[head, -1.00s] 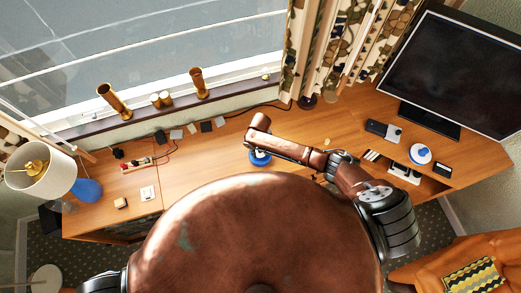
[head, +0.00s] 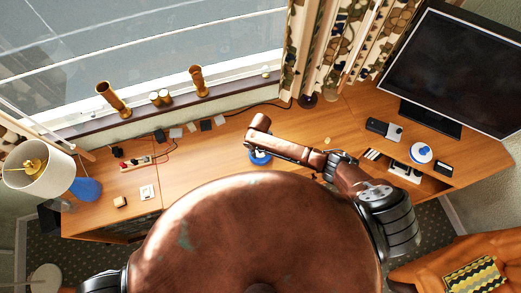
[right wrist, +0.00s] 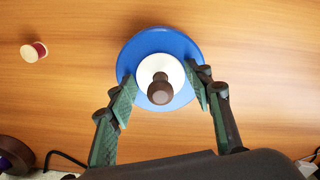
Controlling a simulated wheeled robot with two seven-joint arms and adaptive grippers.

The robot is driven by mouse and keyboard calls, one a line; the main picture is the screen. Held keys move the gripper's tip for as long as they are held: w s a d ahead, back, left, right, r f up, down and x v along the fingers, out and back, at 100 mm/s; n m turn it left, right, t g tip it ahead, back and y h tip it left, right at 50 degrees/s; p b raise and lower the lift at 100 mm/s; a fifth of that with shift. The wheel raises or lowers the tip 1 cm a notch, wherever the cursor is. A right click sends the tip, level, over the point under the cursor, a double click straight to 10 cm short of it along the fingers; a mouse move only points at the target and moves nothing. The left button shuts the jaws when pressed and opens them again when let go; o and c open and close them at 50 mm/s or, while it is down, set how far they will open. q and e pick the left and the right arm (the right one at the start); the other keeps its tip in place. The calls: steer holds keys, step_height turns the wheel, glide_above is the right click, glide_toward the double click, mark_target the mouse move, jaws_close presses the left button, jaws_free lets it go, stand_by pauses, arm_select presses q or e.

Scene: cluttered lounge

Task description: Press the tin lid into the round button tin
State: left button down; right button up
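The round button tin (right wrist: 127,55) shows from above in the right wrist view as a blue disc on the wooden desk. At its centre is a white round lid (right wrist: 147,64) with a dark brown knob (right wrist: 160,90). I cannot tell how deep the lid sits. My right gripper (right wrist: 163,74) is open over it, its green-padded fingers on either side of the white lid, with gaps beside the knob. My left gripper is out of view.
A small spool (right wrist: 34,51) lies left of the tin. A blue-and-white round object (head: 421,153), phone-like items and a monitor (head: 455,75) occupy the desk's right. A lamp (head: 38,168), power strip (head: 136,162) and cables are at left. The desk left of the tin has bare room.

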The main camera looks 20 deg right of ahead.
steer(key=o, duration=0.4)
steer(key=shift+r, duration=0.1)
step_height(320, 180, up, 12)
steer(key=shift+f, duration=0.1)
stand_by(0.4)
stand_by(0.4)
